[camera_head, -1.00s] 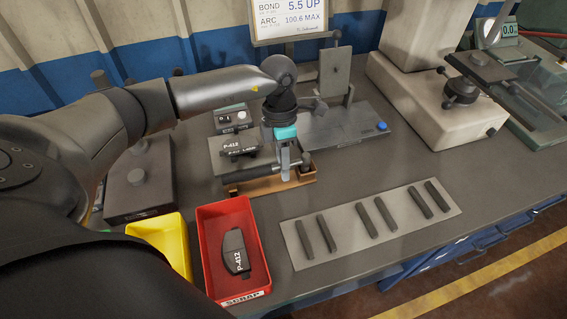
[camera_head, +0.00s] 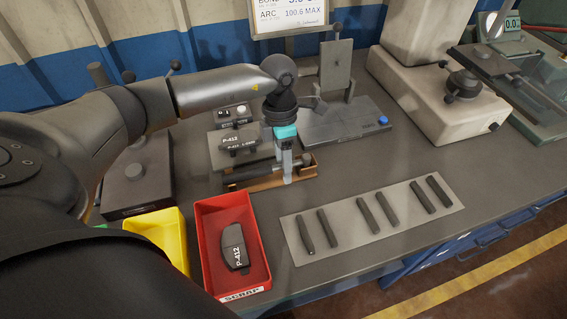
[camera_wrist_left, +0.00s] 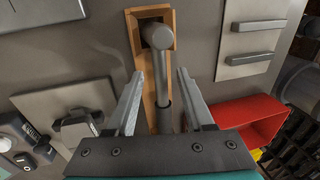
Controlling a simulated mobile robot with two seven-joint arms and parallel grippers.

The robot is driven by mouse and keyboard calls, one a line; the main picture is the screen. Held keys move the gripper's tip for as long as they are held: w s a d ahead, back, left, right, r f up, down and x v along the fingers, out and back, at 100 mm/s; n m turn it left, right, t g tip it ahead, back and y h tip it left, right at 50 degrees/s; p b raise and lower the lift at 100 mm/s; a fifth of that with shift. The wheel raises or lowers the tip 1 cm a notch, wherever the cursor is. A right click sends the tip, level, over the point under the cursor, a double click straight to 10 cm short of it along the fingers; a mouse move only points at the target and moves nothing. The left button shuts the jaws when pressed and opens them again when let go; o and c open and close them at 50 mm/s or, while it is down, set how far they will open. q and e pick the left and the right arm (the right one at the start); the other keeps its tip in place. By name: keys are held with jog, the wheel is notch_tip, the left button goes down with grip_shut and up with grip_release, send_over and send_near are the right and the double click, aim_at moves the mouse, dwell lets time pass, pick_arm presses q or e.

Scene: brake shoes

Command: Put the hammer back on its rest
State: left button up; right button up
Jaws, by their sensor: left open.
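The hammer (camera_head: 246,172) lies along its orange-brown rest (camera_head: 311,182), with its dark handle to the left and its head to the right. In the left wrist view the hammer's grey head (camera_wrist_left: 158,36) is at the framed end of the rest (camera_wrist_left: 135,39), and the handle runs down along the wooden strip. My left gripper (camera_head: 287,178) points down at the hammer. Its open fingers (camera_wrist_left: 161,88) stand on either side of the handle, with gaps visible. The lower handle end is hidden by the gripper body. My right gripper is not in view.
A red scrap bin (camera_head: 201,236) holding a brake shoe (camera_head: 236,247) and a yellow bin (camera_head: 158,225) stand in front. A P-412 shoe (camera_head: 240,141) lies behind the rest. A pale strip with dark bars (camera_head: 345,236) lies to the right. A plate fixture (camera_head: 350,121) stands behind.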

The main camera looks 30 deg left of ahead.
pick_arm(q)
notch_tip(320, 180, up, 22)
jog(key=w+a+p, duration=0.2)
jog(key=p, duration=0.6)
jog(key=shift+w+a, duration=0.1)
dwell(0.8)
